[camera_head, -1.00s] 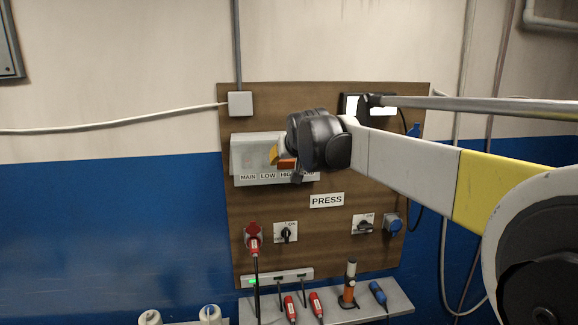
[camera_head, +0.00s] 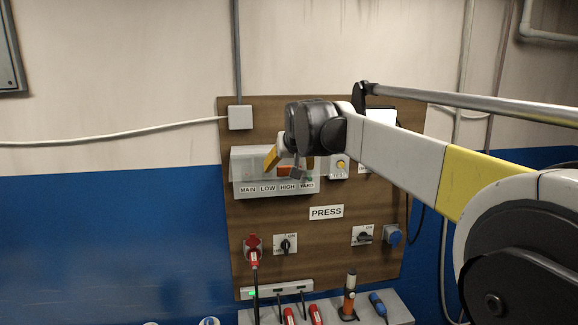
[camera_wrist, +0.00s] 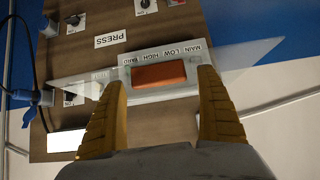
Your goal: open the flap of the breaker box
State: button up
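The breaker box (camera_head: 244,169) is a pale grey, see-through-fronted box at the upper left of the wooden board, labelled MAIN, LOW, HIGH and YARD. It shows upside down in the wrist view (camera_wrist: 198,65). An orange-red block (camera_wrist: 158,75) sits at the box's front, and it also shows in the head view (camera_head: 288,171). My gripper (camera_wrist: 162,80) has its yellow fingers spread on either side of this block, with visible gaps. In the head view my gripper (camera_head: 290,159) covers part of the box's right half. How far the flap is raised cannot be told.
Right of the box is a yellow button (camera_head: 340,166). Below are a PRESS label (camera_head: 326,212), two rotary switches (camera_head: 286,244), a red plug (camera_head: 253,250) and a blue socket (camera_head: 393,235). A shelf (camera_head: 400,308) with tools lies underneath. The blue wall at left is clear.

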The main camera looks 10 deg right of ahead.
jog(key=v, duration=1.2)
